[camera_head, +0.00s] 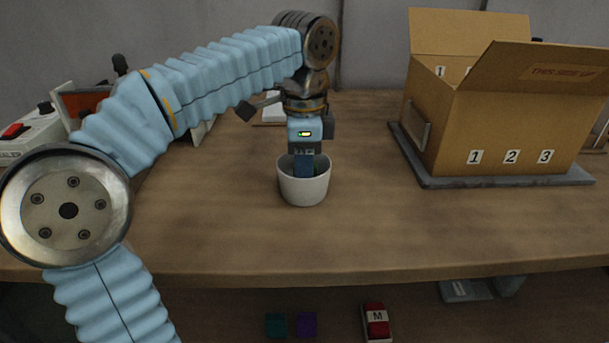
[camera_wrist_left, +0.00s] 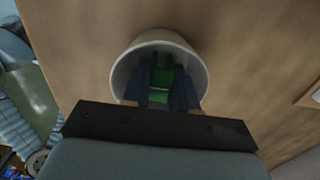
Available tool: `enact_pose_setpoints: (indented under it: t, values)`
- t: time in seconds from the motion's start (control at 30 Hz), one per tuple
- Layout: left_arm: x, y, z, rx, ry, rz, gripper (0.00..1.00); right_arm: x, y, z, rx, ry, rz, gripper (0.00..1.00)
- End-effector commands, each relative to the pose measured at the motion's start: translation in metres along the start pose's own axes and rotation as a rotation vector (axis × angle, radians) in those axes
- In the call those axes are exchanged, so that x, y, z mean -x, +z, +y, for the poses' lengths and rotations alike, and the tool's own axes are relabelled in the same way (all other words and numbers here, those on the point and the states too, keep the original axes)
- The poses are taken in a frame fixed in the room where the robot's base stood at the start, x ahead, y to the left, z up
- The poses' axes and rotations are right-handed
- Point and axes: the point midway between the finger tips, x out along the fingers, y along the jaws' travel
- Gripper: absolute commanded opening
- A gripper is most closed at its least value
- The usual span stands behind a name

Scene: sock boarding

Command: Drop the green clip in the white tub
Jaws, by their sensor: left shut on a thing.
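The white tub (camera_head: 304,187) stands on the wooden table in the middle of the head view. It also shows in the left wrist view (camera_wrist_left: 203,72), seen from above. My left gripper (camera_head: 304,168) points down with its fingertips inside the mouth of the tub. In the left wrist view the two dark blue fingers (camera_wrist_left: 167,92) are shut on the green clip (camera_wrist_left: 161,78), which is at the tub's opening. The tub wall hides the clip in the head view. My right gripper is not in view.
An open cardboard box (camera_head: 500,130) marked 1, 2, 3 stands on a grey base (camera_head: 500,180) at the right. A sealer with a red switch (camera_head: 14,131) is at the far left. The table around the tub is clear.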

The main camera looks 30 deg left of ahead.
Motion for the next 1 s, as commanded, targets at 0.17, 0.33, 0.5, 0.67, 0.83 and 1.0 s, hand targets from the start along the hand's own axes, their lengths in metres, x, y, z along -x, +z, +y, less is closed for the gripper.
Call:
enact_pose_setpoints:
  t: [0.17, 0.33, 0.5, 0.67, 0.83, 1.0]
  values:
    - [-0.011, 0.0, 0.0, 0.0, 0.0, 0.001, 0.0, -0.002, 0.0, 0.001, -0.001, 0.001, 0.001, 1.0]
    - [-0.011, 0.0, 0.0, 0.0, 0.0, 0.001, 0.0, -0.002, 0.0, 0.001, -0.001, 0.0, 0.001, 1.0]
    - [-0.013, 0.0, 0.0, 0.0, 0.0, 0.001, 0.36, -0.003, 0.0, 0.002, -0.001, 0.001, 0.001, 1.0]
    - [-0.013, 0.0, 0.0, 0.0, 0.0, 0.001, 0.38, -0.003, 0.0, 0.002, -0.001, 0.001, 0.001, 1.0]
    - [-0.01, 0.0, 0.0, 0.0, 0.0, 0.001, 0.38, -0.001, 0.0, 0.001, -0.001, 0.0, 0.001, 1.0]
    - [0.012, -0.001, -0.001, 0.0, -0.002, 0.003, 0.38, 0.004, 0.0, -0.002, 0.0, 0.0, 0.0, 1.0]
